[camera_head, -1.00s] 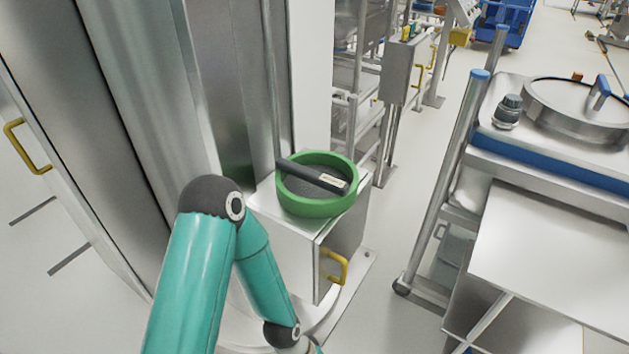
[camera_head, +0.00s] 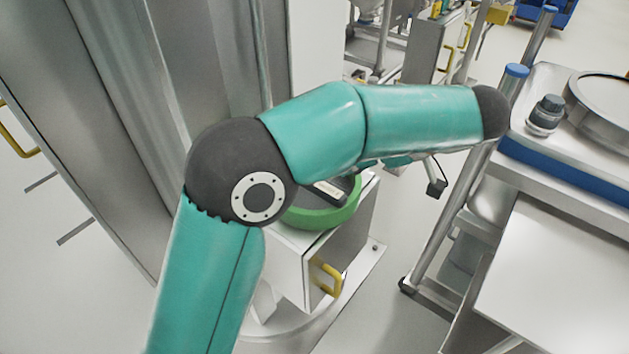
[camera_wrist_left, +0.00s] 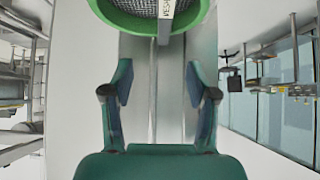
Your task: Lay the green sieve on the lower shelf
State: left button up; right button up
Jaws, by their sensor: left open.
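The green sieve (camera_head: 322,217) sits on top of a white cabinet (camera_head: 292,246), partly hidden behind my left arm. A dark bar with a pale label (camera_head: 331,193) lies across it. In the left wrist view the sieve's green rim (camera_wrist_left: 150,27) and mesh show at the top edge, beyond the fingertips. My left gripper (camera_wrist_left: 160,82) is open, with nothing between its fingers; the sieve is apart from them. In the head view my arm hides most of this gripper. A pale flat shelf (camera_head: 560,275) lies below the trolley's top at the right. My right gripper is not in view.
The trolley (camera_head: 575,175) at the right carries a round metal vessel (camera_head: 603,100) and a dark knob (camera_head: 546,112). A tall metal column (camera_head: 215,75) rises behind the arm. Floor separates cabinet and trolley.

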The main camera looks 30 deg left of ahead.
pick_arm(q)
jog(key=x, duration=0.7)
jog(key=p+x, duration=0.1)
jog(key=x, duration=0.3)
jog(key=shift+s+a, duration=0.3)
jog(key=shift+a, duration=0.1)
jog(key=p+x, duration=0.1)
jog(key=x, duration=0.3)
jog(key=shift+s+d+f+p, duration=0.1)
jog(key=shift+s+f+p, duration=0.05)
jog(key=shift+f+p, duration=0.15)
jog(key=shift+a+f, duration=0.35)
jog(key=shift+f, duration=0.05)
grip_shut()
